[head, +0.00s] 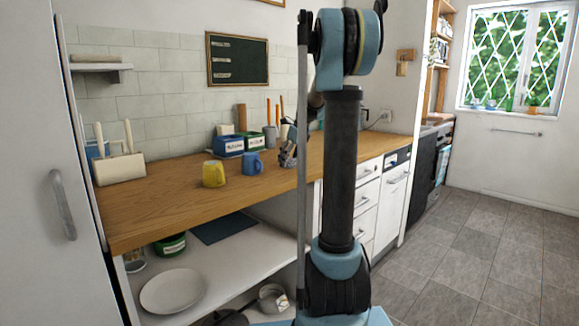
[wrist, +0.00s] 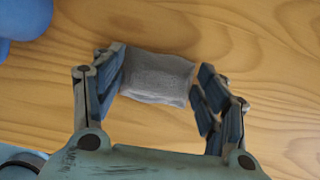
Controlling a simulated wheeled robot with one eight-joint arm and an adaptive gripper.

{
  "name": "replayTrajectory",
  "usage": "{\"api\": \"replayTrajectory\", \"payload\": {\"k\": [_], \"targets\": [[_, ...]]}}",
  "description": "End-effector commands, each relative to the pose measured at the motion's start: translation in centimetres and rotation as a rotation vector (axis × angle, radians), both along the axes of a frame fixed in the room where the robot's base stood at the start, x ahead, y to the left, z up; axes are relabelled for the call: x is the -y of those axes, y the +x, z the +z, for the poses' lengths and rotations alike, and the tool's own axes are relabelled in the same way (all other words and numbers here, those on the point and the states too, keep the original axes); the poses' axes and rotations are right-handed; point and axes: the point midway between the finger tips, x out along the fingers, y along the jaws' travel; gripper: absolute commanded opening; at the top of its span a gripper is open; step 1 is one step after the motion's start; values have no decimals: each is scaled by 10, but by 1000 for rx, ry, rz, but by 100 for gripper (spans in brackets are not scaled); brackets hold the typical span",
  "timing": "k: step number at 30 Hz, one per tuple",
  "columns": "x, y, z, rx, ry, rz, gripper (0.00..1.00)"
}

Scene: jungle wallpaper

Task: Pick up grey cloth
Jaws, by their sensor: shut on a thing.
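The grey cloth (wrist: 158,77) is a small folded rectangle at the wooden counter, seen in the wrist view. My gripper (wrist: 158,88) is shut on the cloth, with one finger at its left edge and the other at its right edge. I cannot tell whether the cloth is clear of the wood. In the head view my gripper (head: 288,155) is low over the counter, right of the blue mug, partly behind my arm. The cloth cannot be made out there.
The blue mug (head: 253,163) stands close left of my gripper; its blue side shows in the wrist view (wrist: 22,18). A yellow mug (head: 213,174) is further left. The wooden counter (head: 165,208) is clear at the front left.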

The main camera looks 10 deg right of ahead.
Motion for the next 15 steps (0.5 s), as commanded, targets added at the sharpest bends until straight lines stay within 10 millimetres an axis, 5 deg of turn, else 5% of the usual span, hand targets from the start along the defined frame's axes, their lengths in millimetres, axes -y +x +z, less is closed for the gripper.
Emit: {"api": "replayTrajectory", "payload": {"k": [8, 15], "targets": [[0, 0, 6, 0, 0, 0, 39], [0, 0, 42, 0, 0, 0, 39]]}}
